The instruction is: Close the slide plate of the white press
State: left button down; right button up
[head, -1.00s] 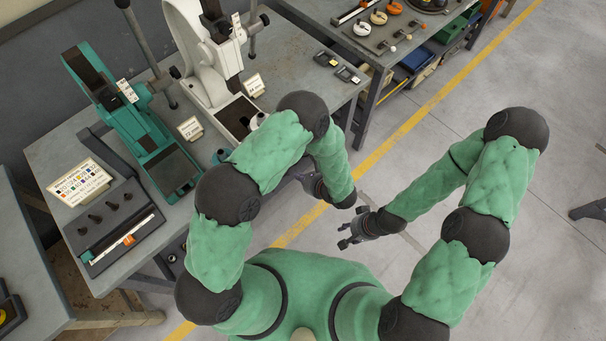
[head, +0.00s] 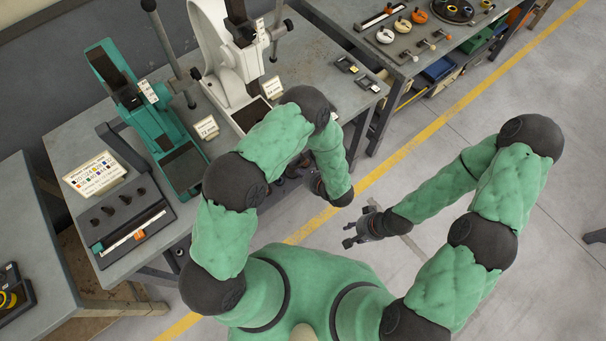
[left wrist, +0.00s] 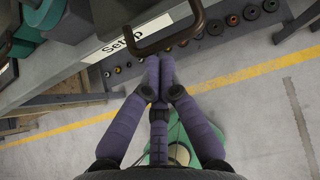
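The white press (head: 229,66) stands on the grey workbench in the head view. Part of its base is hidden behind my left arm, and I cannot make out the slide plate or its position. My left gripper (head: 318,186) hangs by the bench's front edge, partly hidden by its own arm. In the left wrist view its fingers (left wrist: 159,62) meet at the tips. A brown U-shaped handle (left wrist: 150,48) lies just beyond the fingertips; I cannot tell whether they touch. My right gripper (head: 357,232) is open and empty over the floor.
A green press (head: 150,122) stands left of the white one. A dark tray (head: 128,218) and label cards share the bench (head: 70,142). Another bench (head: 345,12) stands at the back right.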

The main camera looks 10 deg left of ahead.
pick_arm(q)
jog(key=w+a+b, duration=0.2)
jog(key=a, duration=0.1)
jog(key=w+a+b, duration=0.2)
jog(key=w+a, duration=0.1)
jog(key=a, duration=0.1)
jog(key=w+a+b, duration=0.2)
jog(key=w+a, duration=0.1)
jog(key=shift+a+f, duration=0.15)
jog(key=shift+w+a+b, duration=0.2)
jog(key=shift+a+b, duration=0.1)
jog(key=shift+b, duration=0.05)
jog(key=shift+r, duration=0.2)
pick_arm(e)
notch_tip(320, 180, down, 7)
